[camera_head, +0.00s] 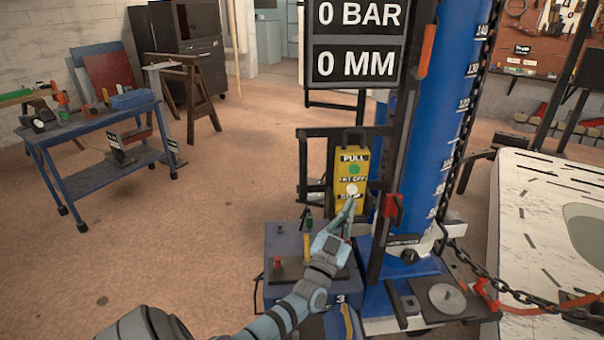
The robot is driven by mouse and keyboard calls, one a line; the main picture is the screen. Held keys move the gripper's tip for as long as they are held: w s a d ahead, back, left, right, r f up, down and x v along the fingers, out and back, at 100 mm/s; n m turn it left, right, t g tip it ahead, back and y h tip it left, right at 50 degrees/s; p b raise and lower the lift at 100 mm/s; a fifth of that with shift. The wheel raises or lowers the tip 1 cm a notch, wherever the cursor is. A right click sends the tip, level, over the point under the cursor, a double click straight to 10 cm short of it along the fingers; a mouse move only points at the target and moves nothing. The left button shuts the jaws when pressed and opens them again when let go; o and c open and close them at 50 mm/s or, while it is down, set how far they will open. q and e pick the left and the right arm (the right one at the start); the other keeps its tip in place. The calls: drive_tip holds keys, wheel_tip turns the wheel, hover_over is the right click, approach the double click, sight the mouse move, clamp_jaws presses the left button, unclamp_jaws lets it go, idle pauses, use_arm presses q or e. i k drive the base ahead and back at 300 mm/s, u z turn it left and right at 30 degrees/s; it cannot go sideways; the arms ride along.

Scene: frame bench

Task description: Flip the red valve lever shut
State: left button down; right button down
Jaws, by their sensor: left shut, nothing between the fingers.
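My left gripper (348,208) reaches up from the bottom of the view, with its fingers together and empty. Its tips are in front of the lower part of a yellow control box (345,192); I cannot tell whether they touch it. A red lever-like part (393,208) stands on the dark post right of the gripper, apart from it. A smaller red knob (277,262) sits on top of the blue pump box (285,243), left of my forearm. I cannot tell for certain which red part is the valve lever. My right gripper is out of view.
A blue cylinder tower (440,130) with a chain rises behind the post. Its display (355,42) reads 0 BAR and 0 MM. A pale scratched panel (540,240) fills the right. A blue tool cart (95,125) stands far left, with open floor between.

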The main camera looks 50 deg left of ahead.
sight(278, 264)
drive_tip(key=u, duration=1.8)
